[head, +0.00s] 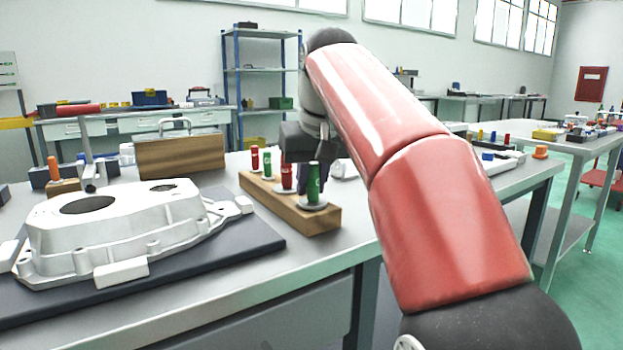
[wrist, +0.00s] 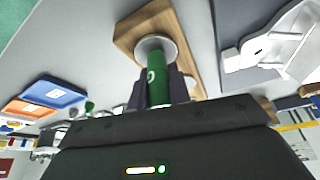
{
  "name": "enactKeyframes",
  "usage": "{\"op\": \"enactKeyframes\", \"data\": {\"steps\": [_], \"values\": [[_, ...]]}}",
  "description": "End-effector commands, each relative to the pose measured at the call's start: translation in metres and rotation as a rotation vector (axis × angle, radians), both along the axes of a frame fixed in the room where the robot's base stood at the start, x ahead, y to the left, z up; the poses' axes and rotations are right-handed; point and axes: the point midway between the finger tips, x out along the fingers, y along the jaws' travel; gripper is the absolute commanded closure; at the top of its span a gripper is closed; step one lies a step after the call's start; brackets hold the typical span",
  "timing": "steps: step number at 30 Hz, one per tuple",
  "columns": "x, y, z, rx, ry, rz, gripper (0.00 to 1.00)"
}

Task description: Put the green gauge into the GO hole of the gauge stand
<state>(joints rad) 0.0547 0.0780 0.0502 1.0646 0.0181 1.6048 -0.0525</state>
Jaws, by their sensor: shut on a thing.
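The gauge stand (head: 322,222) is a long wooden block near the table's front edge; its end with a pale metal disc (wrist: 150,42) shows in the wrist view. The green gauge (head: 314,180) is upright at the stand's near end, over a pale disc. It also shows in the wrist view (wrist: 155,68), between the dark fingers of my gripper (wrist: 160,88), which is shut on it. Its lower end meets the disc in view; I cannot tell how deep it sits. The hole labels are not readable.
Two red gauges (head: 287,177) (head: 254,159) and another green gauge (head: 267,165) stand along the block. A white casting (head: 110,225) lies on a dark mat (head: 235,250) to the left. A wooden box (head: 180,155) stands behind. Orange and blue trays (wrist: 52,94) show in the wrist view.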

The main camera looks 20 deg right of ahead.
Motion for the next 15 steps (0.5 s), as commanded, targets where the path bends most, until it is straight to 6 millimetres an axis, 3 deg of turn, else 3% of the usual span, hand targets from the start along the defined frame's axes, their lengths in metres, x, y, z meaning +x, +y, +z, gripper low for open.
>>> {"op": "enactKeyframes", "data": {"steps": [1,7,15], "values": [[-0.0001,0.0000,-0.0007,0.000,-0.001,0.000,0.80],[-0.0001,0.0000,-0.0001,0.000,-0.001,0.000,0.55],[-0.0004,0.0000,0.0010,0.000,0.001,0.000,0.55]]}}
